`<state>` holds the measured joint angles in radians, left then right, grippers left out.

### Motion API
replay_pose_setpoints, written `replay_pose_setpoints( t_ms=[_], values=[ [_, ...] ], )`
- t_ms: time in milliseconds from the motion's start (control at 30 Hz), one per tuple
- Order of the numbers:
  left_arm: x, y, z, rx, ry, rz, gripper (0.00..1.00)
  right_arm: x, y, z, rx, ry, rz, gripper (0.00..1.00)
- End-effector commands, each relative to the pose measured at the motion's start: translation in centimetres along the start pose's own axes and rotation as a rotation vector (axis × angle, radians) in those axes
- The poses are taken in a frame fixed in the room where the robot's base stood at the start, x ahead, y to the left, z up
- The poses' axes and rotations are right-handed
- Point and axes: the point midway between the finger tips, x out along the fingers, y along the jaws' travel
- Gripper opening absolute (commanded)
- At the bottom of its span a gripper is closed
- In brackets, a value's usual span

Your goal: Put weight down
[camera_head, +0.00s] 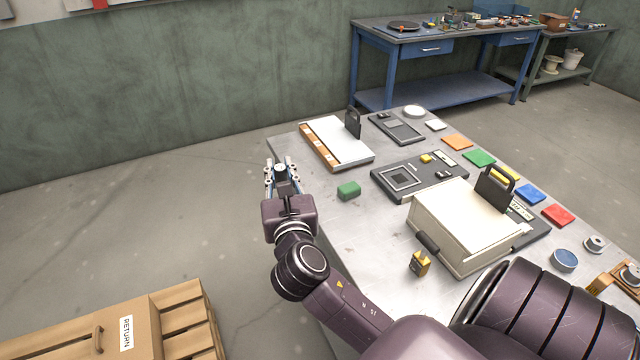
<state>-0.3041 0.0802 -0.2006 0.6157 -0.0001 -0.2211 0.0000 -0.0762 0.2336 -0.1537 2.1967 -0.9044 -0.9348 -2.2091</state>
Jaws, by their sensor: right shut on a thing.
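My right gripper (282,172) reaches out at the table's far left edge. It is shut on a small grey weight (281,168), which shows between the fingertips. The fingers hide part of the weight, and I cannot tell how high it is above the table. The grey metal table (375,240) spreads to the right of the gripper. My left gripper is not in view.
Beyond are a white panel (335,139), a dark device (425,172) and a beige box (465,225). A carton (95,330) sits lower left.

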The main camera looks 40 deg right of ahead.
Motion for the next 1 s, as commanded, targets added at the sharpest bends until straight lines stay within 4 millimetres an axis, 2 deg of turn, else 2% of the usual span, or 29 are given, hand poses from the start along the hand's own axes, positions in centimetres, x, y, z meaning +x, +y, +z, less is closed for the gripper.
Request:
replay_pose_setpoints(
  t_ms=[33, 100, 300, 433, 633, 767, 1000],
  values=[
    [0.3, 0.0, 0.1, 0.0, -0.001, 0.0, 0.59, 1.5, -1.1, 0.5, 0.006, -0.005, -0.058, 0.0],
    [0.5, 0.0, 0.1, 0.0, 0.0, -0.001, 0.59, 3.4, -2.7, 1.0, 0.006, -0.004, -0.14, 0.0],
    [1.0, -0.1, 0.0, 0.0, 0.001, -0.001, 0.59, 7.5, -7.2, 2.2, 0.003, -0.002, -0.363, 0.0],
    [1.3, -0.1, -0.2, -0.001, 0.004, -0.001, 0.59, 9.1, -9.3, 2.7, 0.001, -0.001, -0.473, 0.0],
    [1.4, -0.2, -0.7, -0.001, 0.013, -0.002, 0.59, 10.0, -10.8, 2.8, -0.002, -0.001, -0.555, 0.0],
    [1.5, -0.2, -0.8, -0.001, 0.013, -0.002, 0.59, 10.1, -11.0, 1.1, -0.006, 0.003, -0.565, 0.0],
    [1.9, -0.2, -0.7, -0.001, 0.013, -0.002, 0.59, 10.1, -10.9, -5.3, -0.009, 0.003, -0.563, 0.0]
  ],
)
